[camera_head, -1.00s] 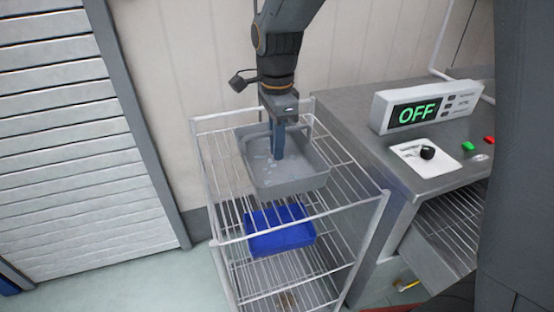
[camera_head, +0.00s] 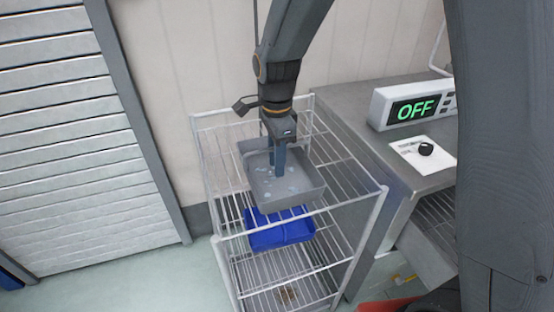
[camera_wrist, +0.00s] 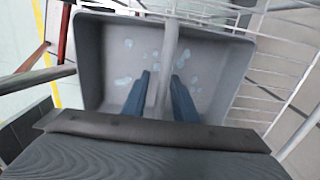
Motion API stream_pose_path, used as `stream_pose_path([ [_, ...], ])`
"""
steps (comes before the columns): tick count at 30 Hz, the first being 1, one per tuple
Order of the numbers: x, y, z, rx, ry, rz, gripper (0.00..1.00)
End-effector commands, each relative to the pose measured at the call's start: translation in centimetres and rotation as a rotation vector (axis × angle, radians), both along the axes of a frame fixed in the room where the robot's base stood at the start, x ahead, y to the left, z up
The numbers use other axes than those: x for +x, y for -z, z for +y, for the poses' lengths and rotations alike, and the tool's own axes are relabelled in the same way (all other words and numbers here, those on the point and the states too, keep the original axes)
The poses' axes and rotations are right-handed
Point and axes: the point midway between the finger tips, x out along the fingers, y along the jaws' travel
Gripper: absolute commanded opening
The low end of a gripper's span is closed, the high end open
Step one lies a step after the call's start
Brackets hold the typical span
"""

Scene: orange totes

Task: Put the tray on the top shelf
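The grey tray (camera_head: 312,190) is an open box with pale bluish patches on its floor. It is at the top shelf (camera_head: 352,182) of a white wire rack; I cannot tell whether it rests on the wires or hangs just above them. My gripper (camera_head: 279,172) reaches down into the tray from above. The tray's underside is hidden.
A blue tray (camera_head: 282,236) sits on the rack shelf below. A metal machine with an OFF display (camera_head: 415,111) and a black knob (camera_head: 426,149) stands close to the rack's right.

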Motion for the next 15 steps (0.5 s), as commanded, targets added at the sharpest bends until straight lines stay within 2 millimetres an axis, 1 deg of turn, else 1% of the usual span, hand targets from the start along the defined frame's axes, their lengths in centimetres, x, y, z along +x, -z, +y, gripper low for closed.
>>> stream_pose_path([
  [10, 0.0, -0.3, 0.0, 0.0, 0.0, -0.001, 0.27],
  [13, 0.1, -1.2, 0.0, 0.001, 0.0, -0.003, 0.27],
  [15, 0.2, -2.2, 0.0, 0.001, 0.0, -0.005, 0.27],
])
